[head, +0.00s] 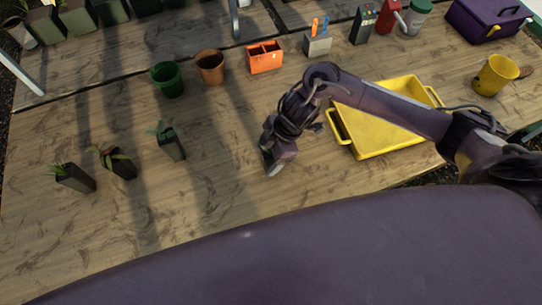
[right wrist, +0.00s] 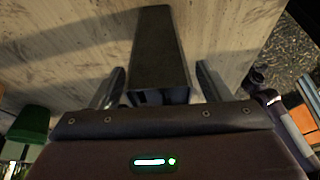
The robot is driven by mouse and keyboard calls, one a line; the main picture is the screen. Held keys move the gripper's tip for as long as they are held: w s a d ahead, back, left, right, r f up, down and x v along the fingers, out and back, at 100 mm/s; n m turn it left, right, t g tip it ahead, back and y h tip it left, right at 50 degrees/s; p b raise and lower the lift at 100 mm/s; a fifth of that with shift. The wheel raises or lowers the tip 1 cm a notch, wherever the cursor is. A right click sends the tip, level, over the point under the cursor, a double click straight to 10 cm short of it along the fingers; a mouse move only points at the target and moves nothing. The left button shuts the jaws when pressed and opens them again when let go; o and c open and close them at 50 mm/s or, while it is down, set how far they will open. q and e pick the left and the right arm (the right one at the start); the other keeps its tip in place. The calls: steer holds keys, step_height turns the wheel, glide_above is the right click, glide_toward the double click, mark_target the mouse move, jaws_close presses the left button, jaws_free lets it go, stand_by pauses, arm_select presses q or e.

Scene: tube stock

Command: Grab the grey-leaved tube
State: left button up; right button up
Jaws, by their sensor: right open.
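My right gripper (head: 273,168) is low over the middle of the bench. In the right wrist view its fingers (right wrist: 160,88) are open, one on each side of a dark square tube (right wrist: 160,45), with gaps between. That tube's leaves are not visible there. In the head view a small tuft of dull grey leaves (head: 316,127) shows just right of the gripper; its tube is hidden. To the left stand a tube with blue-green leaves (head: 171,144), a tube with reddish-green leaves (head: 120,164) and a tube with green leaves (head: 76,178). My left gripper is out of view.
A yellow tray (head: 385,148) lies under and behind my right arm. A green pot (head: 167,80), a terracotta pot (head: 210,67) and an orange caddy (head: 265,57) stand farther back. A yellow pot (head: 495,75) is at right.

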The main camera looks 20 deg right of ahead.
steer(key=shift+c, duration=0.3)
steer(key=c, duration=1.1)
steer(key=shift+r, duration=0.1)
